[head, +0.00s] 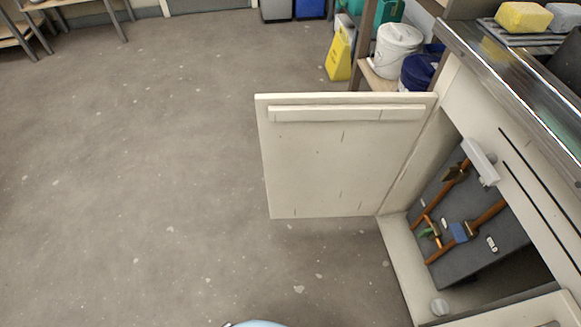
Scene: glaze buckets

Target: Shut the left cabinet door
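The left cabinet door (340,165) is a cream panel with a long raised grip strip (345,114) along its upper part. It stands wide open, swung out over the floor to the left of the cabinet (401,262). Its hinged edge meets the cabinet front at the right side of the panel. The cabinet opening shows copper pipes (469,232) with blue and green valve parts against a dark grey back. Neither of my grippers is in view, and nothing touches the door.
A steel-edged counter (510,75) runs above the cabinet, with a yellow sponge (523,17) on it. A yellow floor sign (340,54), a white bucket (397,48) and a dark blue bucket (416,73) stand beyond the door. The floor (130,200) to the left is clear.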

